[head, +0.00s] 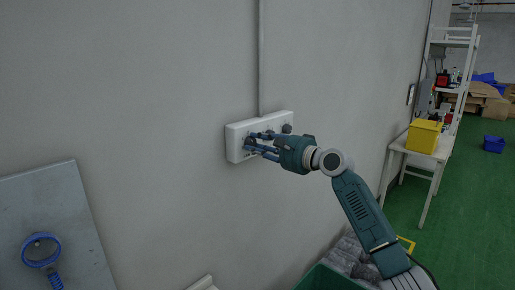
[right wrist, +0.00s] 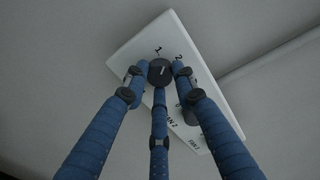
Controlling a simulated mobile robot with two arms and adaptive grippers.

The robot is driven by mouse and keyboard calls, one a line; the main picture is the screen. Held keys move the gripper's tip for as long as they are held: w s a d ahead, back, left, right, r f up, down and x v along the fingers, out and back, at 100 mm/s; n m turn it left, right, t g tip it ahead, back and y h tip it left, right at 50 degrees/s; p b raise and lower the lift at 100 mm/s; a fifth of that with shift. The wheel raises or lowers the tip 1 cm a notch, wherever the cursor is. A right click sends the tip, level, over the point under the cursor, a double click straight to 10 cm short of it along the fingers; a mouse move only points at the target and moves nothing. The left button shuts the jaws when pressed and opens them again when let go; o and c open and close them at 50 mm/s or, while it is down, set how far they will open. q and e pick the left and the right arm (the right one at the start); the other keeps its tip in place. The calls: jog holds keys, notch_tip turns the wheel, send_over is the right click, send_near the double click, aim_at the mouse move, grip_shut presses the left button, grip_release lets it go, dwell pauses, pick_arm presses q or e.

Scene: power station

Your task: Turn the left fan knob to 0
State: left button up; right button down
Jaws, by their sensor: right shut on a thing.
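A white fan panel (head: 234,150) is fixed to the grey wall in the middle of the head view; it also shows in the right wrist view (right wrist: 133,53). My right gripper (head: 251,143) reaches in from the right, its blue fingers at the panel's left end. In the right wrist view its three fingers are shut around the dark left knob (right wrist: 161,72), which has a light mark on its face. Printed digits 1 and 2 show beside this knob; the 0 cannot be made out. Fingers mostly hide the knob in the head view. My left gripper is not in view.
Another dark knob (head: 287,128) sits at the panel's right end. A conduit (head: 261,60) runs up the wall from the panel. A grey board with a blue-rimmed round tool (head: 41,249) is at lower left. A table with a yellow box (head: 424,136) stands at right.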

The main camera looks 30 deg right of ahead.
jog(key=n+b, duration=0.1)
jog(key=n, duration=0.1)
jog(key=n+b, duration=0.1)
jog(key=n, duration=0.1)
jog(key=shift+f, duration=0.35)
jog(key=n+b, duration=0.1)
jog(key=n, duration=0.1)
jog(key=n+b, duration=0.1)
jog(key=n, duration=0.1)
jog(key=shift+r+n+t+h, duration=0.15)
jog(key=shift+n+t+h, duration=0.15)
jog(key=shift+n+h, duration=0.1)
jog(key=n+b, duration=0.2)
jog(key=n, duration=0.3)
jog(key=shift+r+n+b, duration=0.15)
jog(key=shift+n+b, duration=0.15)
jog(key=shift+n, duration=0.1)
jog(key=shift+r+n+t+b, duration=0.2)
jog(key=shift+n+t+b, duration=0.15)
jog(key=shift+n, duration=0.65)
jog(key=shift+r, duration=0.1)
jog(key=c, duration=1.4)
grip_release()
